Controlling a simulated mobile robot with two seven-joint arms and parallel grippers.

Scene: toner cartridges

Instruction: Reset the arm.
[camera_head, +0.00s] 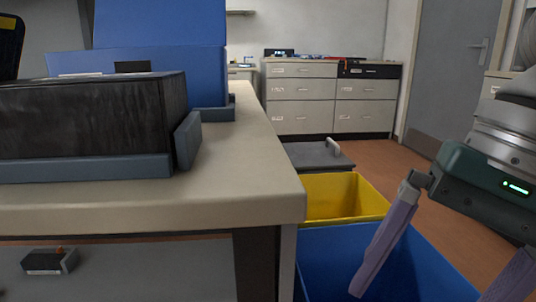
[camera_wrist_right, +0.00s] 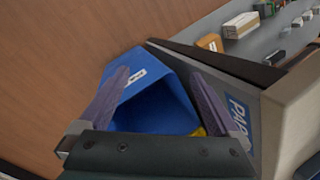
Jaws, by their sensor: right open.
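My right gripper (camera_head: 424,294) is at the right of the head view, its two purple-grey fingers spread wide apart with nothing between them. It is above a blue bin (camera_head: 325,262) that stands on the floor beside the table. In the right wrist view, the open fingers (camera_wrist_right: 160,80) frame the blue bin (camera_wrist_right: 150,105), which has a white label on its side. No cartridge shows in the right gripper. My left gripper is not in view.
A table (camera_head: 255,165) at left carries a dark box (camera_head: 85,120) in a blue-grey holder and a blue box (camera_head: 165,30). A yellow bin (camera_head: 345,193) and grey-lidded bin (camera_head: 318,156) stand behind the blue bin. Drawers (camera_head: 300,100) line the far wall; floor at right is clear.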

